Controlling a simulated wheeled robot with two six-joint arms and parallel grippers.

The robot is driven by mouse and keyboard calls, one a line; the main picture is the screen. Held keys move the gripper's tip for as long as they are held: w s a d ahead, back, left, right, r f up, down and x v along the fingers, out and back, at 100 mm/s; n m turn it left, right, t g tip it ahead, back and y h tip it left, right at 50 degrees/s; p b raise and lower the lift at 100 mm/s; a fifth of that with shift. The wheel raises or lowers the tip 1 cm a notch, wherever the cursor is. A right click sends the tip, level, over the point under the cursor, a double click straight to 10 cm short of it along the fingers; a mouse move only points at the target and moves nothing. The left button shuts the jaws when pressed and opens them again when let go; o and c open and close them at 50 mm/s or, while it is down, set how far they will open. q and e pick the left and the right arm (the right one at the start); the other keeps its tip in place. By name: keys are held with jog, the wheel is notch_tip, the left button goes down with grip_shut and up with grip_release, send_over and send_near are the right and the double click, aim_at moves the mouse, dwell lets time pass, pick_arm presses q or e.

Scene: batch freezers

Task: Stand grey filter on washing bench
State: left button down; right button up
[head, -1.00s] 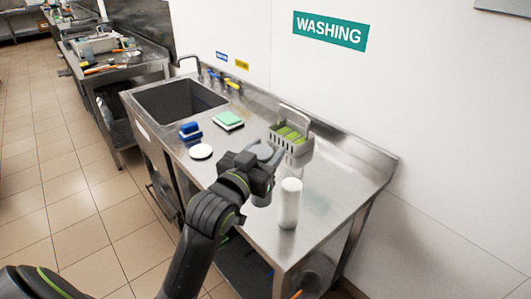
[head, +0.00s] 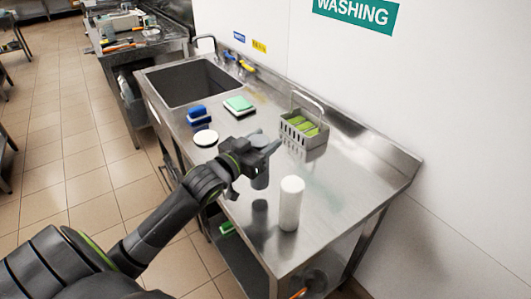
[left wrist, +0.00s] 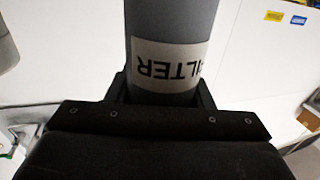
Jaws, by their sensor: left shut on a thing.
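My left gripper (head: 266,151) is shut on the grey filter (head: 260,178), an upright cylinder. In the head view the filter is over the washing bench (head: 335,185), with a dark reflection below it and a gap between, so it appears held above the steel top. In the left wrist view the filter (left wrist: 172,22) stands between the fingers, and its pale label with "FILTER" shows upside down. The gripper hides part of the filter in the head view. My right gripper is not in view.
A white cylinder (head: 290,205) stands close by, near the bench's front edge. A grey caddy with green items (head: 304,128), a white disc (head: 205,138), blue brushes (head: 198,115) and a green-white sponge (head: 239,105) lie around. The sink (head: 190,82) is farther back. The bench's right part is clear.

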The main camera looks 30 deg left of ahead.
pick_arm(q)
notch_tip(320, 180, down, 4)
jog(key=shift+f, duration=0.1)
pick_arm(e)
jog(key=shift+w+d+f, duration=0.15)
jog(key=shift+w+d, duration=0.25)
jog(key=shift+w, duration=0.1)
pick_arm(q)
jog(key=shift+f, duration=0.1)
jog(key=c, duration=0.7)
grip_release()
